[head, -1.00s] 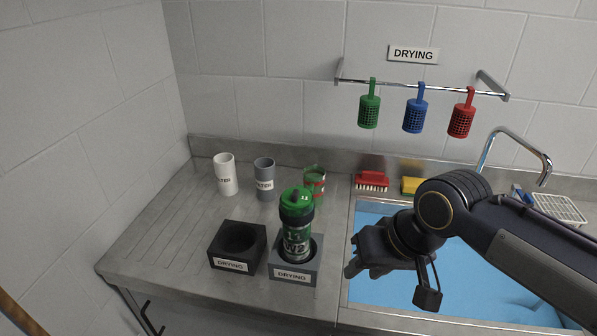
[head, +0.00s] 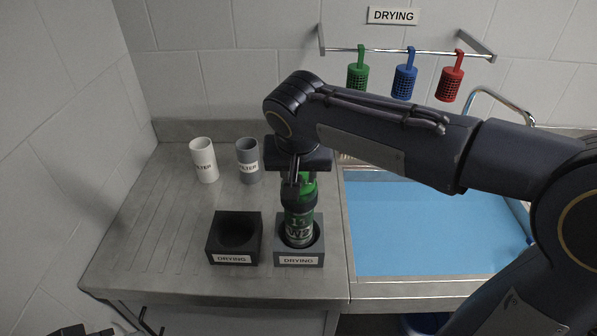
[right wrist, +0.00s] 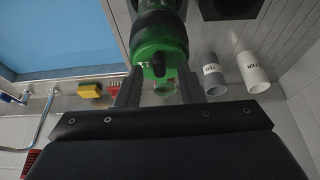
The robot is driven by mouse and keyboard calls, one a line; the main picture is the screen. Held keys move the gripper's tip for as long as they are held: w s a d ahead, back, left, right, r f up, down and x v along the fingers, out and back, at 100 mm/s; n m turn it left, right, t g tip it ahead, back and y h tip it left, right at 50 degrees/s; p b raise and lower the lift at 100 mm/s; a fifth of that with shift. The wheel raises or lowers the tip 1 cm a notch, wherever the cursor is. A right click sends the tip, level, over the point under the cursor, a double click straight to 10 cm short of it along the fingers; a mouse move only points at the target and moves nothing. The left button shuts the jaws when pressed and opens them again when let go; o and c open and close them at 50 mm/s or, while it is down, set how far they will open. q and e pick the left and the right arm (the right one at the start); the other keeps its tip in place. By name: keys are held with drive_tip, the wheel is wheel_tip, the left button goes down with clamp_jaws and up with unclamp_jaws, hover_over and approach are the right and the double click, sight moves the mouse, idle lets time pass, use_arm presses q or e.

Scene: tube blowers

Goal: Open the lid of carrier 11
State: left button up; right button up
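Carrier 11 (head: 299,225) is a dark green cylinder marked 11 and W2, with a bright green lid. It stands upright in the right-hand grey drying holder (head: 299,258). My right gripper (head: 298,186) is directly above it, pointing down, and partly hides the lid. In the right wrist view the green lid (right wrist: 160,45) with its dark knob lies between the two spread fingers of the gripper (right wrist: 158,90); I cannot tell whether they touch it. A dark part at the lower left edge of the head view seems to be my left gripper (head: 82,330), mostly cut off.
A black drying holder (head: 236,232) stands empty to the left. A white filter tube (head: 204,160) and a grey filter tube (head: 247,160) stand behind. The blue sink (head: 430,235) is to the right. Green, blue and red baskets (head: 404,82) hang on the rail.

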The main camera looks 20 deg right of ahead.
drive_tip(key=shift+w+f, duration=0.1)
drive_tip(key=shift+f, duration=0.25)
clamp_jaws()
drive_tip(key=shift+d, duration=0.2)
